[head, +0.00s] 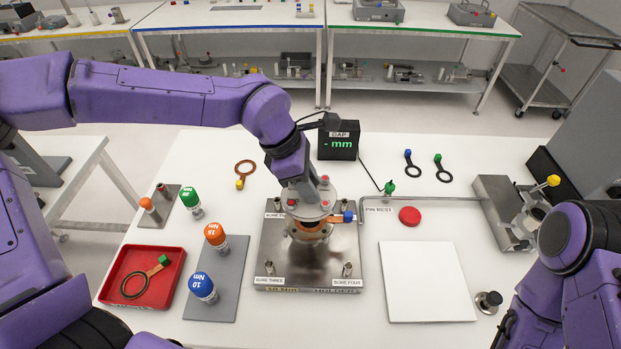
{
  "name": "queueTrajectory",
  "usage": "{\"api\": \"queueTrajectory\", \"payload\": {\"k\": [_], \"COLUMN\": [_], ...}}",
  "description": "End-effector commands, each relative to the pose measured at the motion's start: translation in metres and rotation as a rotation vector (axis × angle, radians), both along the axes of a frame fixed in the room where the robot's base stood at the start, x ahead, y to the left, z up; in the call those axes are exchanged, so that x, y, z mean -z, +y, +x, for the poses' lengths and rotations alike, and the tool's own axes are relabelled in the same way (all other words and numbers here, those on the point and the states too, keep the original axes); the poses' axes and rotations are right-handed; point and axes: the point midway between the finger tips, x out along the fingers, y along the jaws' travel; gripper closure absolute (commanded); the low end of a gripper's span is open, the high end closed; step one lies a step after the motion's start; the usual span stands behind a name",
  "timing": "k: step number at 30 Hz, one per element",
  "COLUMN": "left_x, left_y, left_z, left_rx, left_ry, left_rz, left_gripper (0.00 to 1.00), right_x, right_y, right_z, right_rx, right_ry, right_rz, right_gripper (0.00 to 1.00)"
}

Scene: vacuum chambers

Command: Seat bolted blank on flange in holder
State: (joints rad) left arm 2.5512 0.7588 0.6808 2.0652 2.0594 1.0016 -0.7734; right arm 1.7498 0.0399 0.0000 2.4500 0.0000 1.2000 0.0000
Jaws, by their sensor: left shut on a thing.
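My left gripper (298,188) reaches in from above and is shut on the blank (296,213), a round grey metal disc with several red-topped bolts around its rim. The blank is above the middle of the steel holder plate (273,248). An orange ring-like part (309,235) shows under the blank, with a blue knob (348,216) on its right. The flange is mostly hidden beneath them, and I cannot tell whether the blank touches it.
A red tray (175,298) and a grey mat with orange (214,235) and blue (202,288) torque tools are on the left. A white pad (425,282) and a red disc (410,216) lie on the right. The gap display (338,141) stands behind the holder.

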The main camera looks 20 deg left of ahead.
Motion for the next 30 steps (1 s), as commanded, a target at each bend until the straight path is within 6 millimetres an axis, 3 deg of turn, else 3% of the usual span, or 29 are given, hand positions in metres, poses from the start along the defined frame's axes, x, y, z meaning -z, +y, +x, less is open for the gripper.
{"api": "queueTrajectory", "payload": {"k": [7,18,30], "left_x": [-0.003,0.036,0.047], "left_y": [-0.001,0.0,0.0], "left_z": [0.004,0.004,0.004], "left_rx": [-0.003,-0.004,-0.005], "left_ry": [-0.001,-0.002,-0.004], "left_rz": [-0.007,-0.007,-0.006], "left_gripper": [1.0,1.0,1.0], "right_x": [-0.008,0.016,0.021], "right_y": [0.0,0.0,0.0], "right_z": [0.0,0.0,0.0], "right_rx": [0.0,0.0,0.0], "right_ry": [0.0,0.0,0.0], "right_rz": [0.0,0.0,0.0], "right_gripper": [0.57,0.57,0.57]}}
